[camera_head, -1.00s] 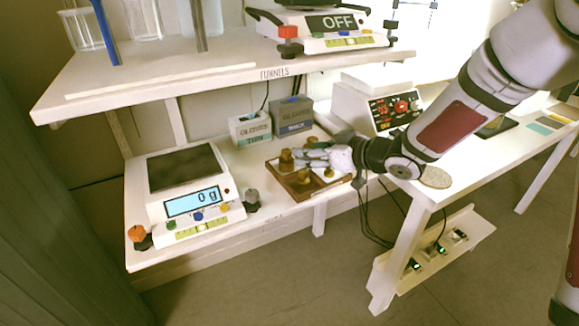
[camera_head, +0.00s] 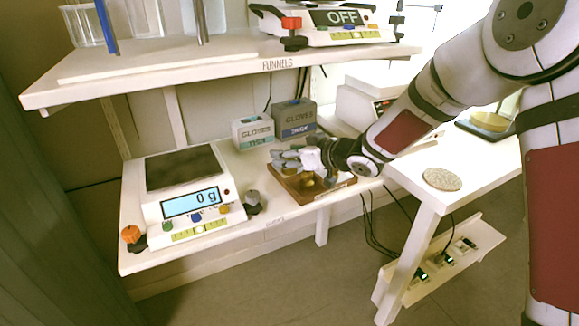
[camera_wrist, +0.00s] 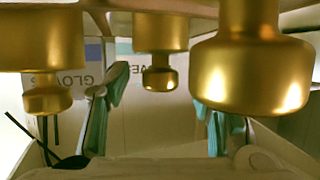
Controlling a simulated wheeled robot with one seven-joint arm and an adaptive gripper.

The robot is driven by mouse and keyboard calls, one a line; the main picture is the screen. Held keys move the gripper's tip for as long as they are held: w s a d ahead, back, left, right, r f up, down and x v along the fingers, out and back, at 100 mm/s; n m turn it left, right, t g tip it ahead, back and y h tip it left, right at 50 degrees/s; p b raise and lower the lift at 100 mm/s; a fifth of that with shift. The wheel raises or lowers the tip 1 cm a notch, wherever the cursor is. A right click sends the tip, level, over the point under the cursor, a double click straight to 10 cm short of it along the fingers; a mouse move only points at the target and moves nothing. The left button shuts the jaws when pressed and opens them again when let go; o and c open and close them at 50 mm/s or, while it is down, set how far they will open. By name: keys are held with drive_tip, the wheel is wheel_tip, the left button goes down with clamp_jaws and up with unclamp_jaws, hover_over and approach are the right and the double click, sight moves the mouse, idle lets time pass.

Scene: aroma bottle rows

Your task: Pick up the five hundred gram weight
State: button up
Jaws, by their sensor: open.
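Several brass weights (camera_head: 306,181) stand in a wooden tray (camera_head: 333,187) on the lower shelf, partly hidden by my gripper. My gripper (camera_head: 283,160) reaches over the tray from the right, its fingers pointing left and spread. The wrist view looks upside down and shows a large brass weight (camera_wrist: 252,75) at right, another large one (camera_wrist: 40,42) at left and a smaller one (camera_wrist: 160,35) in the middle. My open fingers (camera_wrist: 160,100) show below them, with nothing held between them. No mass marking is readable, so I cannot tell which weight is five hundred grams.
A scale reading 0 g (camera_head: 190,195) stands left of the tray, with a small dark knobbed piece (camera_head: 253,201) between them. The upper shelf (camera_head: 225,70) overhangs the back. A round speckled disc (camera_head: 442,179) lies on the right table.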

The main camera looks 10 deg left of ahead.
clamp_jaws()
drive_tip(key=shift+d+r, duration=0.1)
idle(0.3)
